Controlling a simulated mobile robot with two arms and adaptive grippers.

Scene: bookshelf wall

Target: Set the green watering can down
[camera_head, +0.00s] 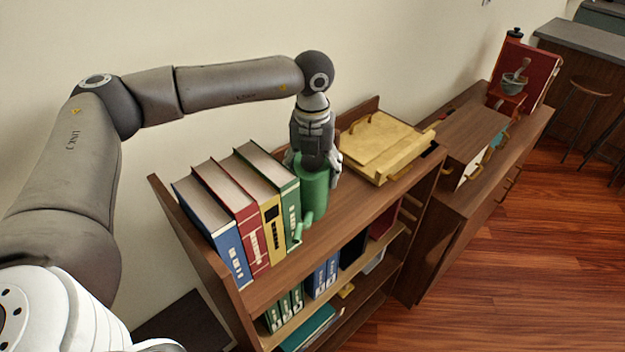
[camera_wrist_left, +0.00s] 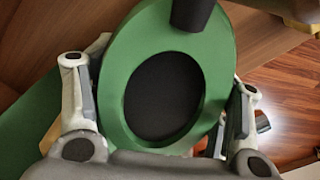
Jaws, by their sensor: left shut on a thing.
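The green watering can (camera_head: 314,190) is on or just above the top of the brown bookshelf (camera_head: 335,228); I cannot tell whether its base touches the wood. It looks roughly upright, with its spout toward the front left. My left gripper (camera_head: 314,170) comes down from above and is shut on the can. In the left wrist view the can's green rim (camera_wrist_left: 222,70) and dark round opening fill the middle, with one finger of my left gripper (camera_wrist_left: 160,110) on each side. My right gripper is not in view.
Several binders, among them a green one (camera_head: 284,178) close beside the can, stand to its left. A yellow wooden tray (camera_head: 385,145) lies to its right. A strip of shelf top in front is bare. A lower cabinet (camera_head: 462,205) adjoins on the right.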

